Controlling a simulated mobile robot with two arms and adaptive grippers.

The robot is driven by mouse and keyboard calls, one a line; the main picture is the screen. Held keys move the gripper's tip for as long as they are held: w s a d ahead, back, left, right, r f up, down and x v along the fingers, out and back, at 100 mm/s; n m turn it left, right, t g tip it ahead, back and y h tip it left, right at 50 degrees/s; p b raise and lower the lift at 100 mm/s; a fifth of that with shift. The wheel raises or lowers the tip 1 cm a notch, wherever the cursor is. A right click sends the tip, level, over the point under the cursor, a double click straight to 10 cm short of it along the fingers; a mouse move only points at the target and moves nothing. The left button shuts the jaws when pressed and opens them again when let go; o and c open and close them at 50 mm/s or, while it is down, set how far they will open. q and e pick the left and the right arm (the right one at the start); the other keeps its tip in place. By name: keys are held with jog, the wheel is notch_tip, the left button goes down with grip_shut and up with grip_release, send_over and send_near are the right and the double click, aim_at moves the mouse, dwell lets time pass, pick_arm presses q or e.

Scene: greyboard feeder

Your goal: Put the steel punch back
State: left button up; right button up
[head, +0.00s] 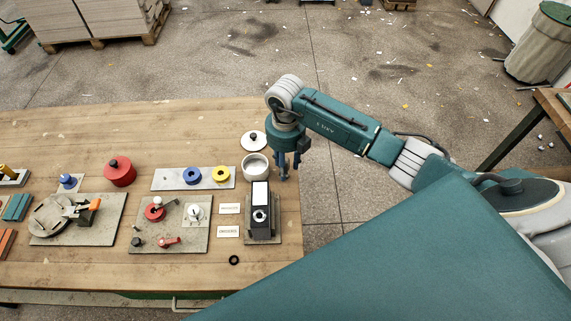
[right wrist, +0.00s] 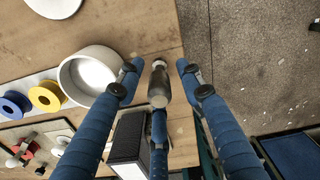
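A steel-grey object (right wrist: 158,88), apparently the steel punch, shows between my right fingers in the right wrist view. It has a rounded grey body and a narrower, brighter end. My right gripper (head: 289,170) is at the table's right edge in the head view, beside the white bowl. In the right wrist view, my right gripper (right wrist: 159,70) is open, with visible gaps between its two side fingers and the object. The third finger lies close below the object; contact is unclear. I cannot pick out the punch in the head view. My left gripper is not in view.
The white bowl (head: 255,168) and a white lid (head: 254,141) stand close left of the right gripper. A black device (head: 262,221) stands in front. A plate with blue and yellow rings (head: 207,178) lies further left. Floor lies beyond the table's right edge.

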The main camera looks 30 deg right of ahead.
notch_tip(320, 180, up, 11)
jog(key=b, duration=0.3)
jog(key=shift+w+f+b, duration=0.1)
jog(key=shift+b, duration=0.25)
jog(key=shift+r, duration=0.6)
jog(key=shift+f, duration=0.1)
